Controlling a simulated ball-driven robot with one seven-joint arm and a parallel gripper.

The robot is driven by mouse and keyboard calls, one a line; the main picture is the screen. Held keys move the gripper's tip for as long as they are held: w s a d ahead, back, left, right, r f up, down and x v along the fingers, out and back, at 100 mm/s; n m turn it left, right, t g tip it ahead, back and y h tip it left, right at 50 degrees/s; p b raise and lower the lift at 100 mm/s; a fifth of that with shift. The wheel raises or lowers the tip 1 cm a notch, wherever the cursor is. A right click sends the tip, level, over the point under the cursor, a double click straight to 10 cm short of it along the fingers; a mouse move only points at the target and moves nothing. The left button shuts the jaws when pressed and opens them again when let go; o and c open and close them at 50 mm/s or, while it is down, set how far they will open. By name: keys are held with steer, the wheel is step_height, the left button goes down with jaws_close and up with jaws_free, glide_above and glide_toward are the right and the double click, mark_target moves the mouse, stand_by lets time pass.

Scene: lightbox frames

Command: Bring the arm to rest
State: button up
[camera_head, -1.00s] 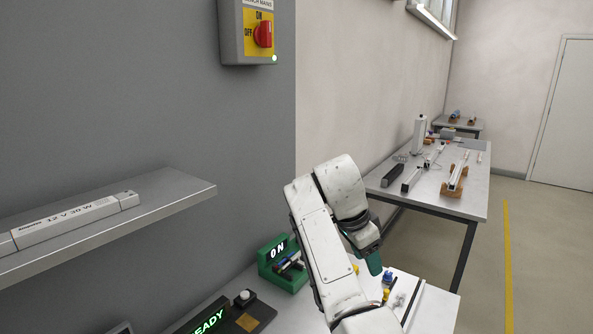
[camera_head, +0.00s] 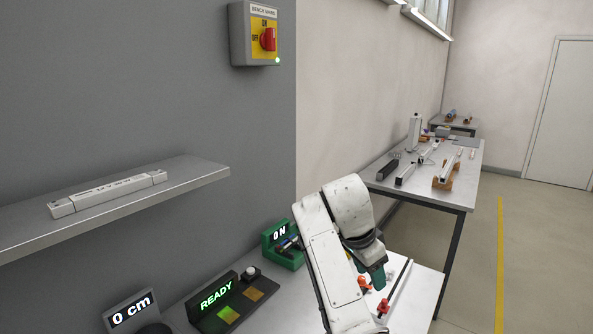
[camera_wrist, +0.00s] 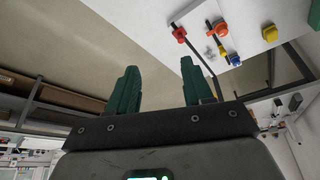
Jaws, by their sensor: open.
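My white arm rises over the bench (camera_head: 425,295) in the head view and bends down at the wrist. My gripper (camera_head: 378,277) has green fingers that point down above the bench's right part. In the wrist view the two green fingers of my gripper (camera_wrist: 160,72) stand apart with nothing between them. The wrist view is tilted, with the bench's white surface (camera_wrist: 150,22) above and beyond the fingers. My arm hides part of the bench in the head view.
A shelf (camera_head: 205,177) overhangs at left, holding a white bar (camera_head: 108,193). Red and orange parts (camera_head: 383,307) lie by my gripper. Another table (camera_head: 455,195) stands behind.

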steer(key=s+d+f+n, duration=0.2)
steer(key=s+f, duration=0.2)
steer(key=f, duration=0.2)
steer(key=s+d+f+n+t+y, duration=0.1)
steer(key=s+d+f+n, duration=0.1)
steer(key=s+f, duration=0.3)
steer(key=s+d+f+n+y, duration=0.1)
steer(key=s+d+f+n, duration=0.1)
steer(key=s+f, duration=0.3)
steer(key=shift+s+d+f+n, duration=0.1)
steer(key=shift+d+f+n, duration=0.25)
steer(key=shift+f, duration=0.45)
steer(key=s+d+n+t+y, duration=0.1)
steer(key=s+d+n, duration=0.15)
steer(key=s, duration=0.85)
steer(key=s+d+n+t+y, duration=0.1)
steer(key=s+n, duration=0.3)
steer(key=s, duration=0.8)
steer(key=s+f+g+b, duration=0.2)
steer(key=s+f+b, duration=0.3)
steer(key=f, duration=0.3)
steer(key=s+d+f+g+b, duration=0.1)
steer(key=s+f+b, duration=0.3)
steer(key=f, duration=0.4)
steer(key=shift+s+d+f+g+b, duration=0.15)
steer(key=shift+s+f+g+b, duration=0.05)
steer(key=shift+s+g+b, duration=0.2)
steer(key=shift+w, duration=0.15)
